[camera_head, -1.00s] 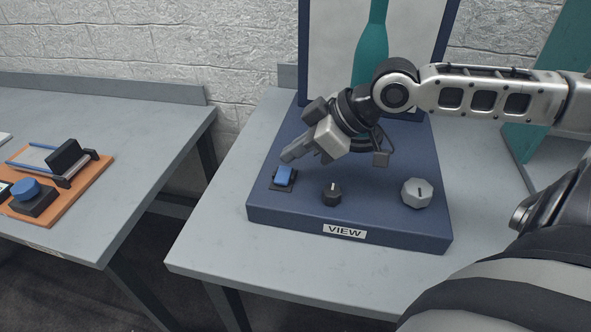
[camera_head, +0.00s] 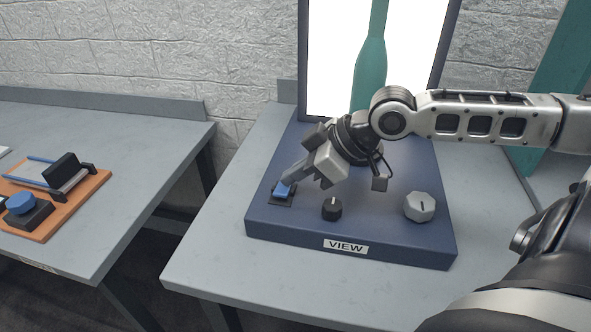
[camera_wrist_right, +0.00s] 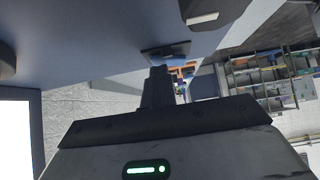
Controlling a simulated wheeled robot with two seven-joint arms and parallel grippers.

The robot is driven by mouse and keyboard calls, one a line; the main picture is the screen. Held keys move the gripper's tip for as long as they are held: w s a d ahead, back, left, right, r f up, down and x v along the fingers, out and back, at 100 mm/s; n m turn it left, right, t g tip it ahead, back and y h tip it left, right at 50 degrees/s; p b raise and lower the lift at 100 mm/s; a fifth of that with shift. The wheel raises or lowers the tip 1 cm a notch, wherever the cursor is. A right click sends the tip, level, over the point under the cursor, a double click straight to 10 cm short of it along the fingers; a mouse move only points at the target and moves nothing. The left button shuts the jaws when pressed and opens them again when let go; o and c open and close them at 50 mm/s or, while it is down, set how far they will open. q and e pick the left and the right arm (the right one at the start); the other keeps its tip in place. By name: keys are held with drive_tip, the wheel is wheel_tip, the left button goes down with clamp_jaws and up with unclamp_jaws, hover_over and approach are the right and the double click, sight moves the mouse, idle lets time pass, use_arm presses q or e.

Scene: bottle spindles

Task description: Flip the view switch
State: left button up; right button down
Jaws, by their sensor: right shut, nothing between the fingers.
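The view switch is a blue rocker (camera_head: 282,190) on a dark base at the left of the blue VIEW console (camera_head: 300,232). It also shows in the right wrist view (camera_wrist_right: 168,51), partly behind the fingers. My right gripper (camera_head: 287,183) is shut and empty, with its fingertips at the rocker, seemingly touching it. In the right wrist view the closed fingers (camera_wrist_right: 158,75) point at the switch. The screen (camera_head: 335,60) behind the console is lit bright white, with a teal bottle shape (camera_head: 370,70) on it. My left gripper is not in view.
A small black knob (camera_head: 332,209) and a larger grey octagonal knob (camera_head: 419,207) sit right of the switch. A VIEW label (camera_head: 345,246) is on the console's front. A separate table at left holds an orange board (camera_head: 88,190) with a blue button (camera_head: 20,203).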

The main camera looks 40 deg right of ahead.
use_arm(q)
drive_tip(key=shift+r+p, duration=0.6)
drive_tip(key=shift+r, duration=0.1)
use_arm(e)
drive_tip(key=shift+s+a+r, duration=0.15)
drive_tip(key=shift+s+a, duration=0.35)
drive_tip(key=shift+a, duration=0.1)
